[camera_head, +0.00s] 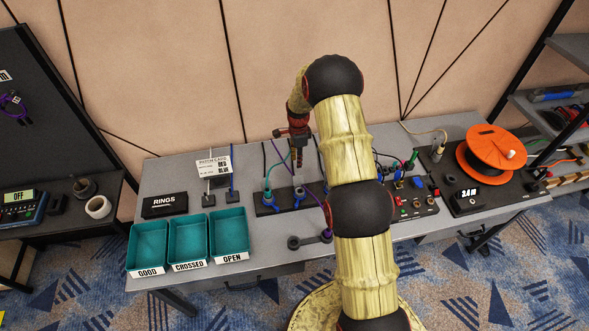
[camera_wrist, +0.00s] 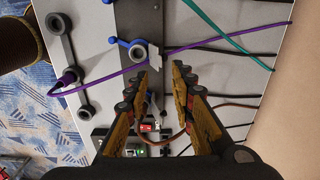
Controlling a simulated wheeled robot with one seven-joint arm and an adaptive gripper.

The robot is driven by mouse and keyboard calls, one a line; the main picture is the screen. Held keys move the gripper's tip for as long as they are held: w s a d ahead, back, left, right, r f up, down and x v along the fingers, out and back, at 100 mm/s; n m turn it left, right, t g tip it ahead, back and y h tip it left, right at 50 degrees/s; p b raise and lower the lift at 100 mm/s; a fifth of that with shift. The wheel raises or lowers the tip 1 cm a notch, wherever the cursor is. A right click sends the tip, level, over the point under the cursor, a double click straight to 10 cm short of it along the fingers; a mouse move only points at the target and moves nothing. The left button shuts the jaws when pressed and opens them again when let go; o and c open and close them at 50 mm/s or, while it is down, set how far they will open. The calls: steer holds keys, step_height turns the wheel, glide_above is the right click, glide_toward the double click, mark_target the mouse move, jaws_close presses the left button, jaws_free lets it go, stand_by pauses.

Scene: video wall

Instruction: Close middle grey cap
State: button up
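A dark strip (camera_head: 267,211) lies mid-table in the head view, carrying blue levers and small pale fittings; it also shows at the top of the wrist view (camera_wrist: 137,18). In the wrist view a blue lever (camera_wrist: 128,44) sits by a dark ring, beside a pale grey fitting (camera_wrist: 157,54) that may be a cap. Which one is the middle grey cap I cannot tell. My gripper (camera_wrist: 161,72) is open and empty, its fingertips just below that fitting in the picture. In the head view my gripper (camera_head: 297,162) hangs over the strip's far side.
A purple cable (camera_wrist: 205,40) and a green cable (camera_wrist: 225,30) cross near the fingers. A dark double-ended bar (camera_head: 310,241) lies at the table's front. Three teal bins (camera_head: 188,214) stand left; a control box (camera_head: 410,207) and orange reel (camera_head: 482,150) stand right.

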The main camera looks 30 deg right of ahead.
mark_target(298, 173)
steer(key=shift+f, duration=3.9)
steer(key=shift+c, duration=1.2)
steer(key=c, duration=0.4)
